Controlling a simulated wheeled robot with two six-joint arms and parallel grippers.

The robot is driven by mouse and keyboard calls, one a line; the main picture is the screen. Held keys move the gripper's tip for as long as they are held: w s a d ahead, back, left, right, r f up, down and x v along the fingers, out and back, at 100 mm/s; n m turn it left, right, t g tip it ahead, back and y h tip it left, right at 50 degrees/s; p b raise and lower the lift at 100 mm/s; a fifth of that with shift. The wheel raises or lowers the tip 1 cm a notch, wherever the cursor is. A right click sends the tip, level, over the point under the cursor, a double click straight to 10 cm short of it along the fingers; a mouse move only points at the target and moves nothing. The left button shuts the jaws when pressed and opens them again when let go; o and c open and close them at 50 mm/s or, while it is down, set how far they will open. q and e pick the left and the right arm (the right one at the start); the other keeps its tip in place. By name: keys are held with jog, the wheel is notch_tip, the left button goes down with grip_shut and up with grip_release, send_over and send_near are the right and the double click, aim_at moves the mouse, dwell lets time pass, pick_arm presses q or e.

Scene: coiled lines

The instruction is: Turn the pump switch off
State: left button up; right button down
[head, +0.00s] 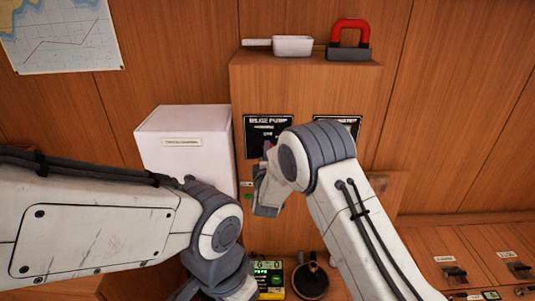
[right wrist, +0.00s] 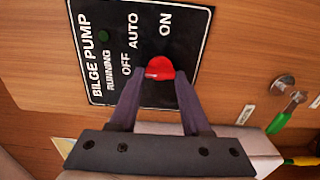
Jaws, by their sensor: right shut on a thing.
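The bilge pump panel (head: 262,124) is a black plate on the wooden cabinet front, partly covered by my right arm. In the right wrist view the panel (right wrist: 90,70) appears turned on its side, with the words OFF, AUTO and ON beside a red switch knob (right wrist: 160,67). A small dark green lamp (right wrist: 103,37) sits by the word RUNNING. My right gripper (right wrist: 160,75) is shut on the red knob, one finger on each side. I cannot tell which word the knob points to. My left gripper is not visible; only its arm shows.
A white box (head: 185,145) stands left of the panel. A second black panel (head: 345,122) is to the right, partly hidden. A white scoop (head: 291,46) and a red-handled block (head: 349,45) sit on the cabinet top.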

dwell(0.4)
jog(key=shift+c, duration=1.8)
grip_release()
jog(key=shift+s, duration=0.15)
jog(key=s+b, duration=0.2)
jog(key=s, duration=0.8)
jog(key=shift+s, duration=0.15)
